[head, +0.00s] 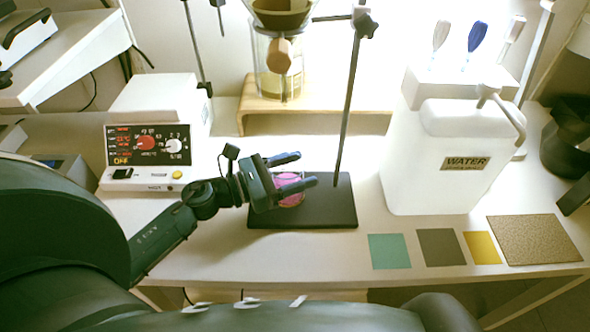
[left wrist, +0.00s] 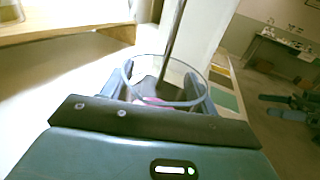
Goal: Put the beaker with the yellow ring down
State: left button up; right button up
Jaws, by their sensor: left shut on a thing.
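My left gripper (head: 303,170) is shut on a clear glass beaker (head: 290,188) with pink contents. Its two dark fingers lie on either side of the glass. The beaker is at the black base plate (head: 325,212) of a stand; I cannot tell whether it touches the plate. In the left wrist view the beaker's round rim (left wrist: 165,80) shows between the fingers, with pink inside low down. The gripper hides part of the beaker, and I cannot make out a yellow ring. What looks like my right gripper (left wrist: 268,106) shows far right in the left wrist view, its fingers apart.
The stand's rod (head: 348,100) rises close to the beaker. A device with knobs (head: 148,145) stands to the left, a white WATER container (head: 440,165) to the right. A teal mat (head: 388,251), a grey-green mat (head: 441,247), a yellow mat (head: 482,247) and a cork mat (head: 533,240) lie bare at the front right.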

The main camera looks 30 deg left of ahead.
pick_arm(q)
jog(key=shift+f+b, duration=0.25)
jog(key=shift+b, duration=0.1)
jog(key=o, duration=1.2)
pick_arm(e)
jog(key=shift+d, duration=0.15)
pick_arm(q)
jog(key=shift+r, duration=0.1)
jog(key=shift+r+p, duration=0.15)
jog(key=shift+p, duration=0.2)
jog(key=shift+s+a, duration=0.2)
jog(key=b+v, duration=0.2)
jog(key=v, duration=0.8)
jog(key=shift+s+a, duration=0.2)
jog(key=shift+s, duration=0.1)
jog(key=shift+s+a, duration=0.25)
jog(key=shift+s, duration=0.05)
pick_arm(e)
jog(key=shift+s+d+r+t, duration=0.1)
jog(key=shift+d+r+t, duration=0.2)
jog(key=shift+t, duration=0.1)
jog(key=shift+s+f, duration=0.1)
jog(key=shift+f, duration=0.1)
